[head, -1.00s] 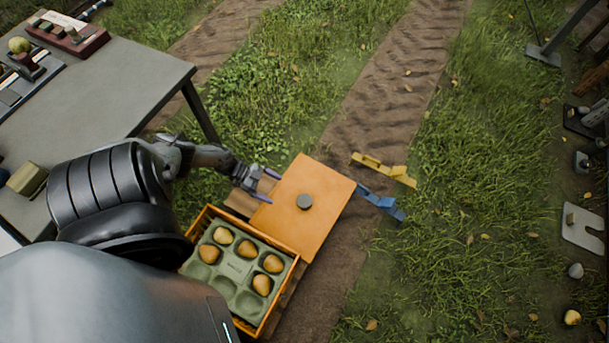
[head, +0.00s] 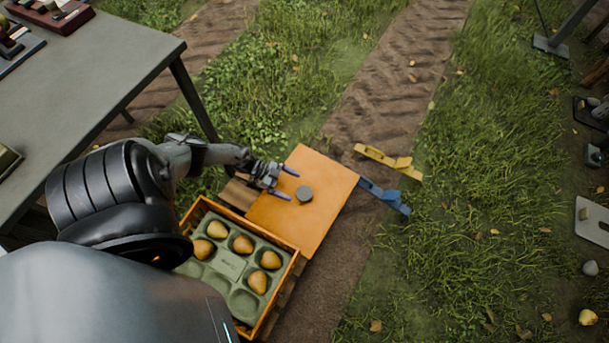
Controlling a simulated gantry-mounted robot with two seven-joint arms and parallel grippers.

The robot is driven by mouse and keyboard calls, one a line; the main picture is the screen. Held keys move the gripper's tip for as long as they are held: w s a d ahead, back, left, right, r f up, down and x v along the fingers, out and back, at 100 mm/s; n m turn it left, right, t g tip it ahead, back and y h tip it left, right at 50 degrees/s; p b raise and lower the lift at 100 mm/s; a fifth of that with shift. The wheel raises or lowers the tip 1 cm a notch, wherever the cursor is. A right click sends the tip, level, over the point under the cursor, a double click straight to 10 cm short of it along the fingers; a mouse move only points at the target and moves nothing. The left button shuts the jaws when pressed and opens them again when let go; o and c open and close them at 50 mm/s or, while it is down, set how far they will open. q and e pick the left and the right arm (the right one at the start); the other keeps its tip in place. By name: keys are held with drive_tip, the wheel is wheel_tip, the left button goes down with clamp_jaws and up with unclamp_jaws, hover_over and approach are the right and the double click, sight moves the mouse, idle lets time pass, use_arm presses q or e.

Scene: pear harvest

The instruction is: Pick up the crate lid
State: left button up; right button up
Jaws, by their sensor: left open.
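My left gripper (head: 288,184) is open and empty over the lid's left part. Its two purple-tipped fingers point right, toward the knob, with a small gap to it. How high the fingers are above the lid is hard to tell. My right gripper is not in view.
An orange crate (head: 296,262) with a green tray holding several pears stands at the lower middle. Yellow (head: 388,160) and blue (head: 385,196) pieces lie right of the lid. A grey table (head: 90,75) is at upper left.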

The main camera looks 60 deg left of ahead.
sight(305, 193)
use_arm(q)
drive_tip(key=shift+w+d+f, duration=0.2)
drive_tip(key=shift+f, duration=0.1)
drive_tip(key=b+x, duration=0.2)
drive_tip(key=x, duration=0.2)
drive_tip(key=shift+s, duration=0.15)
drive_tip(key=shift+d, duration=0.15)
drive_tip(key=c, duration=1.5)
drive_tip(key=shift+o, duration=0.2)
drive_tip(key=shift+r, duration=0.15)
